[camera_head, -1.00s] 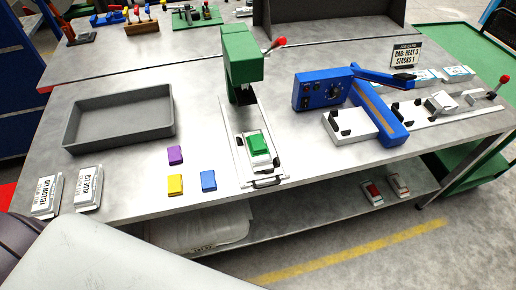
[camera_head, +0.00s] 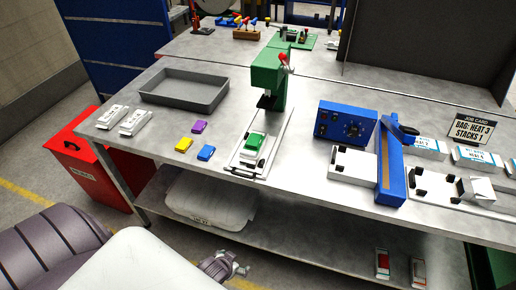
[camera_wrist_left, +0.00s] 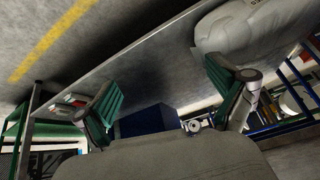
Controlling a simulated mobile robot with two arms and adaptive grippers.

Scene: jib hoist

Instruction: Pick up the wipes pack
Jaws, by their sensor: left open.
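No pack in view has a readable wipes label. On the lower shelf at the right lie two small packs, one white with a dark red top (camera_head: 382,264) and one pale with a reddish end (camera_head: 418,273). Small red and white shapes also show at the left of the left wrist view (camera_wrist_left: 72,98). My left gripper (camera_head: 224,267) is low in front of the table, left of these packs and partly hidden by my arm. In the left wrist view its green-padded fingers (camera_wrist_left: 170,103) are spread with nothing between them. My right gripper is not in view.
A large white sack (camera_head: 212,196) lies on the lower shelf (camera_head: 300,229). The tabletop (camera_head: 285,190) above holds a grey tray (camera_head: 186,90), a green press (camera_head: 268,78), a blue sealer (camera_head: 346,124) and small blocks. A red bin (camera_head: 92,160) stands at the left.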

